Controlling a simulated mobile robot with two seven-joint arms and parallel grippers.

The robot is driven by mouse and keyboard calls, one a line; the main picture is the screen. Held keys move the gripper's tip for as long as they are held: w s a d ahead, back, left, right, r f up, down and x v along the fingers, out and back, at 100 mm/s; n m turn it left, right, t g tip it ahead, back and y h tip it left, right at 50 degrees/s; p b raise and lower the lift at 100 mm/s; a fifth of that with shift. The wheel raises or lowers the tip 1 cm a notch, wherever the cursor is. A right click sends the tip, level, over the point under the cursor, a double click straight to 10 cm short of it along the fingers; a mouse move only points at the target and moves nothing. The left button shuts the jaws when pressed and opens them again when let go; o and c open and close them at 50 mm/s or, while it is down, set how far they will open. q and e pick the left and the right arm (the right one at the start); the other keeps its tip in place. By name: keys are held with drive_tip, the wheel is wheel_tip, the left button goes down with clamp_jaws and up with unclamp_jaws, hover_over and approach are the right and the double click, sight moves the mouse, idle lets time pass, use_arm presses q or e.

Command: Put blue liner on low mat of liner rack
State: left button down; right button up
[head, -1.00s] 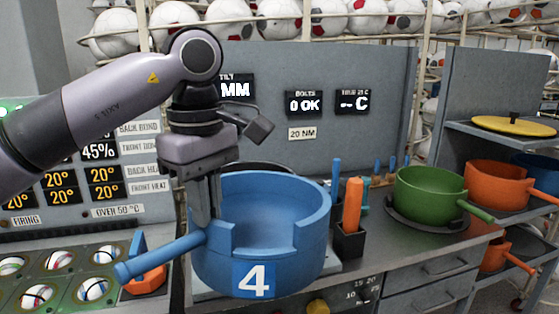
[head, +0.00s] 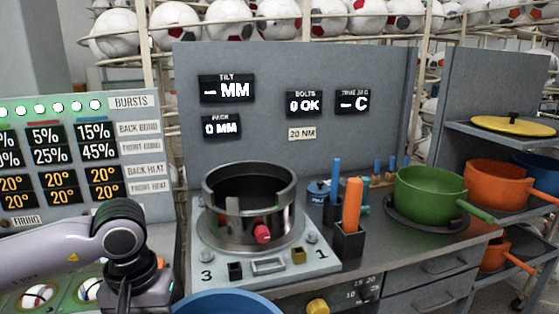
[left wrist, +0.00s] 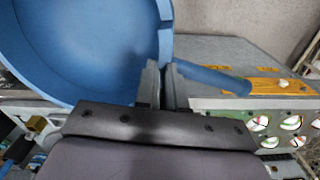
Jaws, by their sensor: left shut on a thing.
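The blue liner (left wrist: 85,45) is held by my left gripper (left wrist: 161,78), whose fingers are shut on its wall near the handle. In the head view only the liner's rim (head: 228,303) shows, at the bottom edge, and the gripper's fingertips are out of frame. The liner rack (head: 503,128) stands at the far right, well away from the liner. It carries orange liners (head: 490,180) and a yellow round piece (head: 512,125). I cannot make out its low mat. My right gripper is not in view.
A metal ring press (head: 245,225) stands empty of the liner on the bench. A green pot (head: 425,190) sits on a dark round mat at the bench's right. An orange-handled tool (head: 352,203) stands upright between them. A display panel (head: 85,150) is at left.

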use_arm(q)
drive_tip(key=shift+s+a+f+m, duration=0.2)
drive_tip(key=shift+a+f+m, duration=0.15)
drive_tip(key=shift+f, duration=0.35)
drive_tip(key=shift+s+a+f+m, duration=0.15)
drive_tip(key=shift+a+f+m, duration=0.2)
drive_tip(key=shift+f, duration=0.35)
drive_tip(key=shift+d+r, duration=0.1)
